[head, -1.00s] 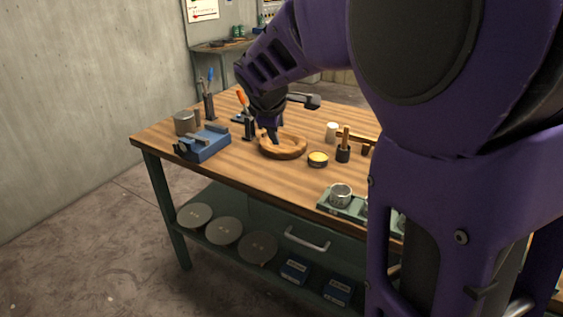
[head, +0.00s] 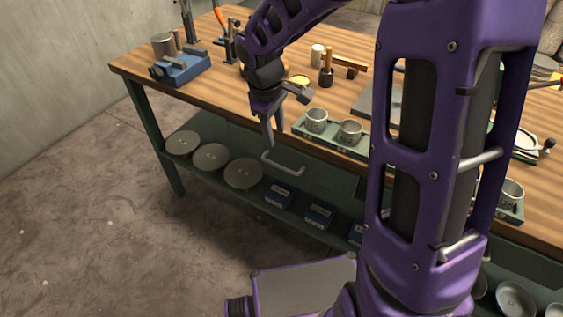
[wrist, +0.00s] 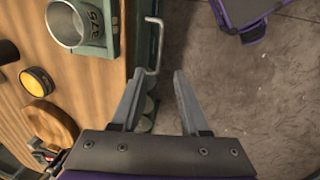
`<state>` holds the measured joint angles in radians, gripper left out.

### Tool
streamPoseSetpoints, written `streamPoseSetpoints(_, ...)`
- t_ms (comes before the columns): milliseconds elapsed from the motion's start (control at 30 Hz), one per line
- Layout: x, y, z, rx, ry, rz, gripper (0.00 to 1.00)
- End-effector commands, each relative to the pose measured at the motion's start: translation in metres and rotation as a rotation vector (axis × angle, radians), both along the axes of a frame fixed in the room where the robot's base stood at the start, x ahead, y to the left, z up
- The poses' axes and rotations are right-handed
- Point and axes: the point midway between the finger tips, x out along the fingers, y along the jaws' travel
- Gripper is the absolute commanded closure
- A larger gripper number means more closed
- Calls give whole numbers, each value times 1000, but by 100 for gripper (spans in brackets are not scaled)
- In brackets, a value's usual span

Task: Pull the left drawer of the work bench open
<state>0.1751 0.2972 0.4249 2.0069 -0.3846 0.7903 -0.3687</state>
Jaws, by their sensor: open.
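The work bench (head: 225,88) has a wooden top and a dark green frame. Its left drawer (head: 325,178) is a dark green front below the top's edge and looks closed. A pale bar handle (head: 284,167) sticks out from it, and the handle also shows in the wrist view (wrist: 159,45). My gripper (head: 270,138) points down just outside the bench's front edge, close to the handle's left end in the head view. In the wrist view my gripper (wrist: 159,72) is open and empty. The handle's end lies just ahead of and between the fingertips; I see no contact.
A green tray with metal cups (head: 316,121) stands on the top above the drawer. A wooden bowl (wrist: 52,125) and a yellow-topped tin (wrist: 37,82) lie nearby. Discs (head: 243,173) and blue boxes (head: 319,214) fill the lower shelf.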

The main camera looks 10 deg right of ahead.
Motion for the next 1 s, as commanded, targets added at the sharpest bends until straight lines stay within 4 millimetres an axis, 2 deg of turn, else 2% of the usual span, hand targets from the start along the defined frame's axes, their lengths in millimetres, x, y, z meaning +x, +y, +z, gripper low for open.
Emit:
streamPoseSetpoints(33, 1, -1, -16, 1, 4, 1, 55)
streamPoseSetpoints(100, 3, -3, -31, 1, 3, 1, 55)
streamPoseSetpoints(500, 15, -13, -111, 1, 2, 1, 55)
streamPoseSetpoints(700, 19, -16, -130, 0, -1, 1, 55)
streamPoseSetpoints(1000, 20, -16, -135, -1, -2, 1, 55)
